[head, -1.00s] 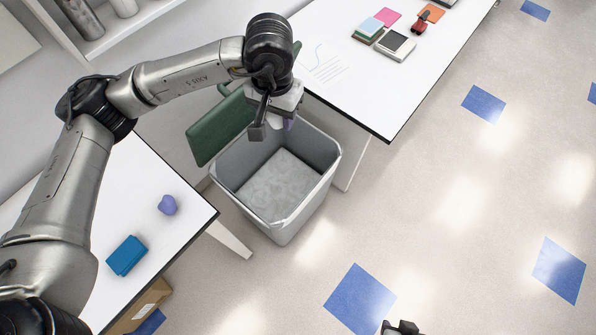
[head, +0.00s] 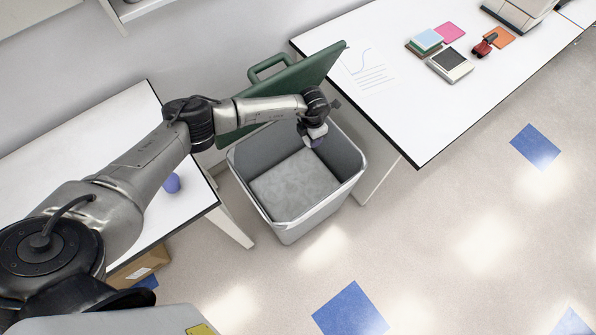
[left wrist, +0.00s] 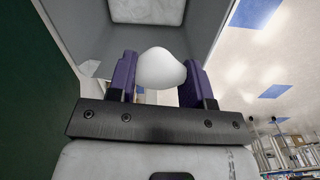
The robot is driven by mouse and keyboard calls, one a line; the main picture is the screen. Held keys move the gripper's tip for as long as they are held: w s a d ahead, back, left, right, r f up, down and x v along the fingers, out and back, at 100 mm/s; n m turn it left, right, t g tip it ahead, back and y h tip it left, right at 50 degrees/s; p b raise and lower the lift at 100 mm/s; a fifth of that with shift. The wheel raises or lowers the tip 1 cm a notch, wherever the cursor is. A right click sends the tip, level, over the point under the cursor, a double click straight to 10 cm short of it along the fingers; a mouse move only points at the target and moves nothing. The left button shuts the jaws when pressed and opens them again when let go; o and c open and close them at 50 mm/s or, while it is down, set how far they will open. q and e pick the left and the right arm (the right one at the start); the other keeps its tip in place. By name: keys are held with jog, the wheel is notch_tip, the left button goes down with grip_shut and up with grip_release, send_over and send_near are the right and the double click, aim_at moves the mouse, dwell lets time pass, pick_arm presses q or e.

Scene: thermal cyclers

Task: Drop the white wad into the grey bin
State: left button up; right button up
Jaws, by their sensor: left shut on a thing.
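The white wad (left wrist: 160,68) is between the purple finger pads of my left gripper (left wrist: 160,82) in the left wrist view. The gripper is shut on it. In the head view my left gripper (head: 316,138) is over the back right part of the grey bin's opening. The wad cannot be made out there. The grey bin (head: 262,152) stands open on the floor between two tables, with its pale bottom visible. Its inside also shows beyond the wad in the left wrist view (left wrist: 62,25). My right gripper is not in view.
The bin's green lid (head: 318,72) stands raised behind the opening, close to my left arm. The right table (head: 400,120) holds a paper, coloured pads, a grey device and a red item.

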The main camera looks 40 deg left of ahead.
pick_arm(q)
jog(key=s+a+f+n+b, duration=0.1)
jog(key=a+f+n+b, duration=0.1)
jog(key=f, duration=0.5)
jog(key=s+a+f+n+b, duration=0.1)
jog(key=a+f+n+b, duration=0.1)
jog(key=f+n+b, duration=0.2)
notch_tip(320, 180, down, 3)
jog(key=shift+a+r+n, duration=0.1)
jog(key=shift+a+n, duration=0.15)
jog(key=shift+n, duration=0.05)
jog(key=o, duration=1)
jog(key=shift+c, duration=0.2)
notch_tip(320, 180, up, 14)
jog(key=p, duration=1.3)
